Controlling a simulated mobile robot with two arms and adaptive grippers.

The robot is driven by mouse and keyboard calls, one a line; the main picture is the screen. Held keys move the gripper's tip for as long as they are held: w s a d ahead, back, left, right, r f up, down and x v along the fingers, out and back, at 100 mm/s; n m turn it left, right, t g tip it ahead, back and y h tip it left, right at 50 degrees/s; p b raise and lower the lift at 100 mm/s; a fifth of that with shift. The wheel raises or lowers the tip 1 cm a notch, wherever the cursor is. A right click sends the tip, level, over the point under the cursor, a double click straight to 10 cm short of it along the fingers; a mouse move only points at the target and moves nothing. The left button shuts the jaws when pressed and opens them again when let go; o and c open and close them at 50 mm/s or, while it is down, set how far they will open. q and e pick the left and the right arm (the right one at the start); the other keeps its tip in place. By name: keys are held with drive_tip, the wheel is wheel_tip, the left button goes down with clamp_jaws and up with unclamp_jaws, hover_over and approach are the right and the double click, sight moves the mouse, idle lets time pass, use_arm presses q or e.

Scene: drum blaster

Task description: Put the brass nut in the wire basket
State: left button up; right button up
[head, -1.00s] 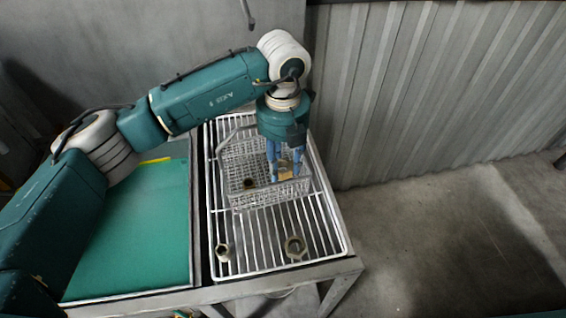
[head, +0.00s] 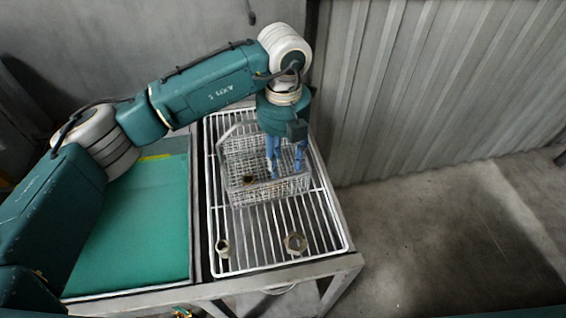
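The wire basket (head: 240,197) stands on the white wire rack, its handle rising at the back left. My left gripper (head: 285,170) points straight down over the right part of the basket, with its blue fingers reaching into it. The fingers are apart and I see nothing between them. The brass nut, a yellowish piece seen earlier between the fingers, does not show clearly now; the basket's mesh and the fingers may hide it.
A dark ring-like part (head: 249,180) lies inside the basket at the left. On the white rack (head: 258,262) in front lie a small fitting (head: 223,247) and a grey-brown hex nut (head: 295,243). A green mat (head: 130,230) lies clear at left. A corrugated wall (head: 430,90) stands behind.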

use_arm(q)
wheel_tip(320, 180, up, 10)
drive_tip(key=b, duration=0.2)
drive_tip(key=shift+w, duration=0.15)
drive_tip(key=shift+r, duration=0.15)
